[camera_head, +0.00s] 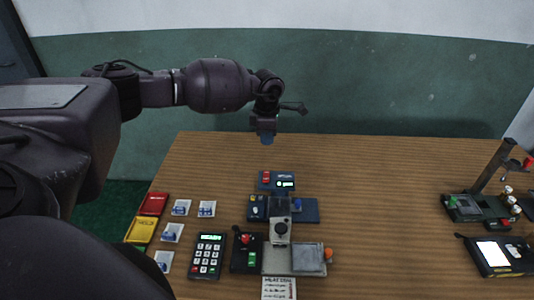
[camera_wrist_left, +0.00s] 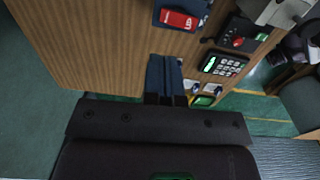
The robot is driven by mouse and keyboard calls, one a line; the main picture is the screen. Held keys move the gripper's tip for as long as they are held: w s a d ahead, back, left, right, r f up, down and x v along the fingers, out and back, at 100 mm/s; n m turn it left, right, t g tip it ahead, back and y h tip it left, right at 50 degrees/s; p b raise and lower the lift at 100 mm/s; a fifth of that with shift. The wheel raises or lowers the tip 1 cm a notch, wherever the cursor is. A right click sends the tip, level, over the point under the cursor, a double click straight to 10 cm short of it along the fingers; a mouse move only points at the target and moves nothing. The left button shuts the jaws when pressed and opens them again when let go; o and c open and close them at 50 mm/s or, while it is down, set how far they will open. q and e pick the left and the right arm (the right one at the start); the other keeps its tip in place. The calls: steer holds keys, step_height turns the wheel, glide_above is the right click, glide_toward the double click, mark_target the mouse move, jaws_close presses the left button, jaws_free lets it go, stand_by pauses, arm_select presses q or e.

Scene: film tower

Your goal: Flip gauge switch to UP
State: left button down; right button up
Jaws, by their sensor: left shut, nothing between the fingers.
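The gauge box (camera_head: 277,188) is a small blue unit near the middle of the table, with a red switch (camera_head: 266,177) at its left and a lit display (camera_head: 285,184) beside it. The red switch also shows at the top of the left wrist view (camera_wrist_left: 178,20), with white lettering too small to read surely. Its lever position cannot be told. My left gripper (camera_head: 267,139) points down above the table, behind the gauge box and apart from it. Its blue fingers (camera_wrist_left: 165,78) are shut and empty in the left wrist view. My right gripper is not in view.
A splicer-like device (camera_head: 281,232) stands in front of the gauge box. A keypad (camera_head: 208,256), red and yellow packs (camera_head: 152,204) and several small packets are at left. A stand (camera_head: 490,172) and a lit-screen device (camera_head: 494,252) are at right. Wood between is clear.

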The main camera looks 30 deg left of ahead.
arm_select(q)
steer(key=r, duration=0.3)
steer(key=shift+w+a, duration=0.2)
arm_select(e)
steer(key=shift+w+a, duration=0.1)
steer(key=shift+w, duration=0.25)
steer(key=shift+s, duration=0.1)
